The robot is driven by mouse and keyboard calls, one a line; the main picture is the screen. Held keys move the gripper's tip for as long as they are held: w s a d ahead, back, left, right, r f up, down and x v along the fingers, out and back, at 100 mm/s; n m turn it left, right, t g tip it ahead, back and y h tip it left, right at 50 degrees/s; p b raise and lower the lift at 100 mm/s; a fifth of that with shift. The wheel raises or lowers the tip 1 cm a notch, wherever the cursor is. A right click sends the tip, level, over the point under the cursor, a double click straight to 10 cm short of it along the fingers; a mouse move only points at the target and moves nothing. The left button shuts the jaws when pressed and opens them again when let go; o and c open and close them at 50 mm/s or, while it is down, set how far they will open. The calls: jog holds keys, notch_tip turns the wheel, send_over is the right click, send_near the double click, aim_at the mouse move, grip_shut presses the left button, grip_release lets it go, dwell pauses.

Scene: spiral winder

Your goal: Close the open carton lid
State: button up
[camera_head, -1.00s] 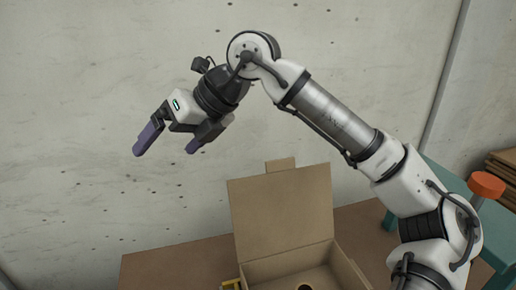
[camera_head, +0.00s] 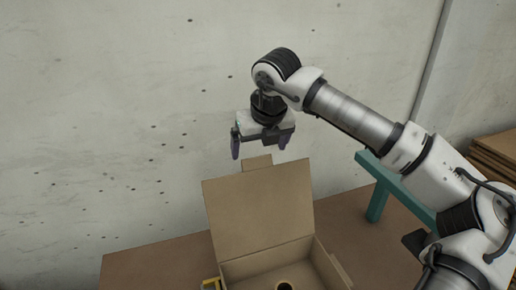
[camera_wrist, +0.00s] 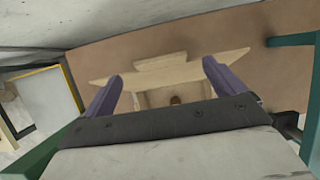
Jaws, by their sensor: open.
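The brown cardboard carton (camera_head: 247,267) stands on a brown tabletop, its lid (camera_head: 260,212) raised steeply at the back with a tuck tab on top. The inside shows a round dark-centred object (camera_head: 284,286), cut off by the picture's lower edge. My gripper (camera_head: 259,150) is open and empty, pointing down just above the lid's tab, apart from it. In the wrist view, the lid (camera_wrist: 165,68) is seen nearly edge-on between and beyond the two purple fingers (camera_wrist: 160,82), with part of the carton's inside below it.
A pale speckled wall (camera_head: 100,120) stands close behind the table (camera_head: 150,268). A teal frame (camera_head: 385,185) is at the right, with stacked brown boards (camera_head: 495,150) beyond. The table left of the carton is clear.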

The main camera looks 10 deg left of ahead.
aim_at(257, 159)
jog(key=shift+p+x, duration=0.4)
jog(key=shift+x, duration=1.5)
jog(key=c, duration=1.4)
